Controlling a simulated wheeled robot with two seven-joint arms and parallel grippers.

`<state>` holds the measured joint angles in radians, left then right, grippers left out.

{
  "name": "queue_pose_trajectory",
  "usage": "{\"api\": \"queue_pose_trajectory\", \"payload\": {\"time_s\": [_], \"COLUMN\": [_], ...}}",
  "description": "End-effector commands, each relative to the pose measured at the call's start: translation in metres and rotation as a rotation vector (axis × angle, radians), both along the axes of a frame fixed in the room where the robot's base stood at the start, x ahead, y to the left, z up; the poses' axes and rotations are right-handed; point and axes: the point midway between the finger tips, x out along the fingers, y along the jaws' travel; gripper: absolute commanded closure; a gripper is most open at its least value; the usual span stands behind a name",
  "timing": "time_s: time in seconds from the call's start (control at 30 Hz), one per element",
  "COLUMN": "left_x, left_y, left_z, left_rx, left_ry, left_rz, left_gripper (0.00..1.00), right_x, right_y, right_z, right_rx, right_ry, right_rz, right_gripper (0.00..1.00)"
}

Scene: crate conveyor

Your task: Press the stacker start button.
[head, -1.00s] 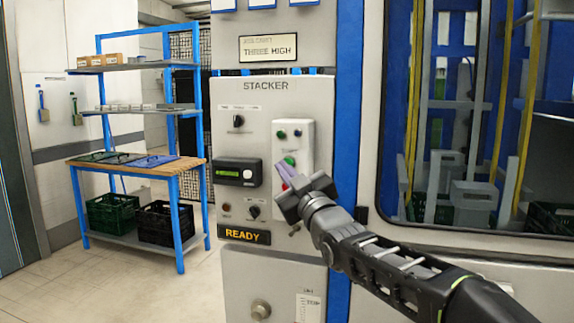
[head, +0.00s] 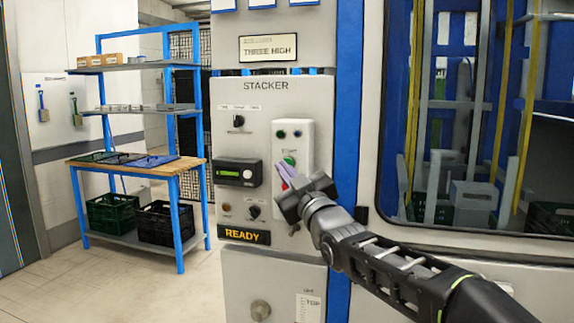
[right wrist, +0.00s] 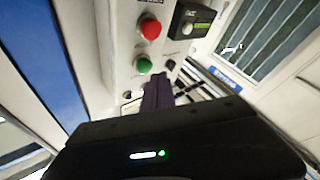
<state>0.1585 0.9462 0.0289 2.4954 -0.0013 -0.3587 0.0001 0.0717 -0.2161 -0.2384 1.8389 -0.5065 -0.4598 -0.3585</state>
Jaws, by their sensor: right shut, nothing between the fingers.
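The stacker panel (head: 262,110) is a pale upright plate lettered STACKER. On its right is a white button box (head: 306,135) with a green button (head: 289,160); a red button (head: 284,186) shows partly beneath my fingers. In the right wrist view the green button (right wrist: 143,65) and red button (right wrist: 150,28) are both plain. My right gripper (head: 281,168) is shut, with purple fingers and nothing held. Its tips (right wrist: 158,78) are close beside the green button; I cannot tell whether they touch the box. My left gripper is out of view.
A lit READY sign (head: 245,235) and a small green display (head: 238,172) are on the panel. A windowed machine cell (head: 470,120) stands to the right. A blue shelf rack (head: 176,225) with crates stands at the left, with clear floor before it.

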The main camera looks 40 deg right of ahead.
Motion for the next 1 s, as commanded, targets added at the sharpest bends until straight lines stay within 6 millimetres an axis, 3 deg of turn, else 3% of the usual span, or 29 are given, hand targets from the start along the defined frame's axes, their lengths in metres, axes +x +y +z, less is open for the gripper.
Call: {"api": "queue_pose_trajectory", "payload": {"time_s": [1.0], "left_x": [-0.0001], "left_y": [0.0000], "left_z": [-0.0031], "left_rx": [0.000], "left_ry": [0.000], "left_rz": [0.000], "left_gripper": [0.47], "right_x": [0.0048], "right_y": [-0.0069], "right_z": [0.0003], "right_rx": [0.000], "right_ry": [0.000], "right_rz": [0.000], "right_gripper": [1.00]}}
